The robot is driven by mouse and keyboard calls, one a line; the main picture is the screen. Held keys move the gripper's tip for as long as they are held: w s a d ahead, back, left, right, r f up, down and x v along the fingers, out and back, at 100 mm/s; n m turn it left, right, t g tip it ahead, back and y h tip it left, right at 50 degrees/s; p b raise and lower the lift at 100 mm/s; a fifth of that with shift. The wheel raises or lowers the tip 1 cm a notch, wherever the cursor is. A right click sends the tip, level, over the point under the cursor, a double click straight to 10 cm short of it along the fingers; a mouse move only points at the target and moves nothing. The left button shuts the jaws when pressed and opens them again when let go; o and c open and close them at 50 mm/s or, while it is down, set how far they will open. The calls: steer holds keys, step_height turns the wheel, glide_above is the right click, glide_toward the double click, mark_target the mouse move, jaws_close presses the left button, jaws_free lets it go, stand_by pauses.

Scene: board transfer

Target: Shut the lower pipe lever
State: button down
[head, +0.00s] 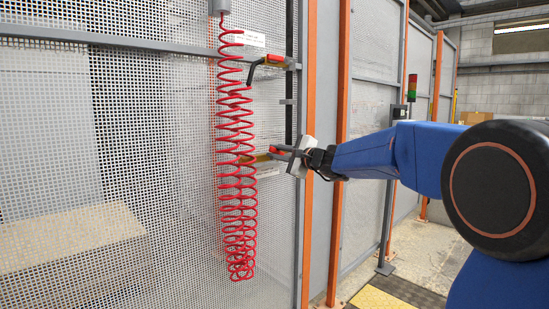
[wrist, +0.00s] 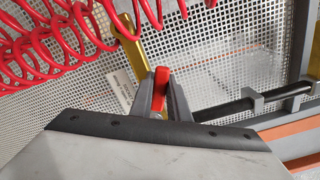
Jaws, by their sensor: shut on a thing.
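The lower lever's red handle (wrist: 161,88) is between the two grey fingers of my gripper (wrist: 161,80) in the wrist view. The fingers are shut on it. A brass-yellow pipe (wrist: 127,38) runs up and left behind the handle. In the head view my gripper (head: 284,153) is at the fence, just right of the red hose, and only a small red part of the lower lever (head: 273,149) shows past the fingertips. The upper lever (head: 274,58), red with a bent black tube, is above and apart from my gripper. The lower valve body is mostly hidden.
A red coiled hose (head: 236,150) hangs close left of my gripper; its coils (wrist: 40,35) also show in the wrist view. A perforated panel (head: 150,130) stands behind. An orange post (head: 307,120) is close by. A black bar (wrist: 275,96) lies right of the fingers.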

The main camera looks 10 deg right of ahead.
steer(key=m, duration=0.1)
steer(key=r+m, duration=0.1)
steer(key=d+m, duration=0.1)
steer(key=shift+w+d+r+m, duration=0.1)
steer(key=shift+w+r+m, duration=0.2)
steer(key=shift+w+m, duration=0.1)
steer(key=m, duration=0.1)
steer(key=d+r+m, duration=0.1)
steer(key=m, duration=0.1)
steer(key=shift+w+d+m, duration=0.2)
steer(key=shift+w+m, duration=0.1)
steer(key=shift+w, duration=0.05)
steer(key=shift+w+d+r+m, duration=0.1)
steer(key=shift+w+d+m, duration=0.2)
steer(key=shift+m, duration=0.55)
steer(key=shift+w+d+r+m, duration=0.15)
steer(key=shift+d+m, duration=0.3)
steer(key=shift+m, duration=0.45)
steer(key=shift+w+d+r+m, duration=0.1)
steer(key=shift+w+d+m, duration=0.2)
steer(key=shift+m, duration=0.55)
steer(key=shift+s+d, duration=0.1)
steer(key=c, duration=1.7)
jaws_free()
